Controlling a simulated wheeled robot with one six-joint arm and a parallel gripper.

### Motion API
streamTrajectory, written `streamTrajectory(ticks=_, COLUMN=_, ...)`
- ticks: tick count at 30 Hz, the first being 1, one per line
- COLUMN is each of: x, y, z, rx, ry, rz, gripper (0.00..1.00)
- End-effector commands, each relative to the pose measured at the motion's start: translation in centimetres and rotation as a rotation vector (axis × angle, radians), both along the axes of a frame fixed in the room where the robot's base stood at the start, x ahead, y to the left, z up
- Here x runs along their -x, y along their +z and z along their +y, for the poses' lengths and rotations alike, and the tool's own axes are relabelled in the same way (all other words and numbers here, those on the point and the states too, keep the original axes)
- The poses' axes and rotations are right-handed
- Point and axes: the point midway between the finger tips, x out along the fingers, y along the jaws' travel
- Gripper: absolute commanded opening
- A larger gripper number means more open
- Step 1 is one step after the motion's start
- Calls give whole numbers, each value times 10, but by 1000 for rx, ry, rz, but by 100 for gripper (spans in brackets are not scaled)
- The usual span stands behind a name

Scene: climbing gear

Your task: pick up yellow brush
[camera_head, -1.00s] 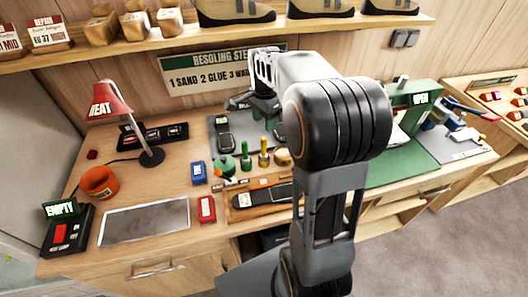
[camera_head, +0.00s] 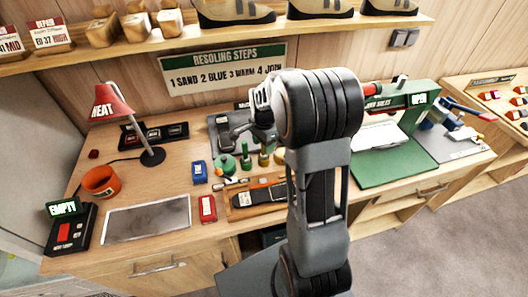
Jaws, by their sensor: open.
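The yellow brush (camera_head: 264,157) stands upright on the workbench, a small yellow handle just right of a similar green-handled one (camera_head: 245,155). Its upper part is partly hidden by my gripper. My gripper (camera_head: 252,137) is open and empty, with its fingers pointing down over the back of the bench. It appears just above and behind the yellow brush in the picture; the exact gap cannot be told.
A green jar (camera_head: 225,167), a blue box (camera_head: 199,172) and a red box (camera_head: 207,209) stand left of the brushes. A wooden tray with a dark sole (camera_head: 258,196) lies in front. A red lamp (camera_head: 112,103) is at left. The shoe shelf (camera_head: 160,45) overhangs the back.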

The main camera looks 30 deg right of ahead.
Motion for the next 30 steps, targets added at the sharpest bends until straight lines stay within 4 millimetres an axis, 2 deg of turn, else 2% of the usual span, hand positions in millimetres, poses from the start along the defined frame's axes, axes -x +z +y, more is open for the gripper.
streamTrajectory(ticks=7, x=0, y=-1, z=0, rx=0, ry=0, rz=0, gripper=52)
streamTrajectory(ticks=23, x=0, y=-1, z=0, rx=0, ry=0, rz=-1, gripper=1)
streamTrajectory(ticks=30, x=0, y=0, z=0, rx=0, ry=0, rz=-1, gripper=0)
